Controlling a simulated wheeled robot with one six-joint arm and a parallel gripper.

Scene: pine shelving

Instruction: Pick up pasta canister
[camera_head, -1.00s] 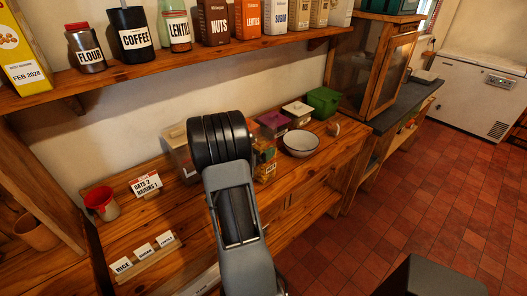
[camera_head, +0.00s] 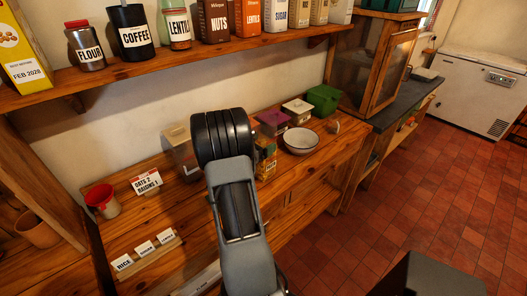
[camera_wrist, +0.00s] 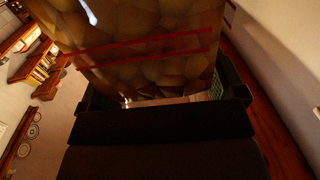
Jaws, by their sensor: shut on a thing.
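The pasta canister (camera_wrist: 150,45) fills the top of the wrist view, see-through with a tan, lumpy pattern and red stripes. My gripper (camera_wrist: 168,97) has its fingers on either side of it and is shut on it. In the head view the canister (camera_head: 266,160) shows partly beside my wrist, over the lower counter; my arm hides the rest of it and the fingers. I cannot tell whether its base touches the counter.
A beige-lidded canister (camera_head: 181,150) stands left of my wrist. A purple-lidded box (camera_head: 272,122), a white-lidded box (camera_head: 298,110), a green box (camera_head: 323,99) and a white bowl (camera_head: 300,141) stand to the right. A shelf (camera_head: 170,75) with labelled containers runs above.

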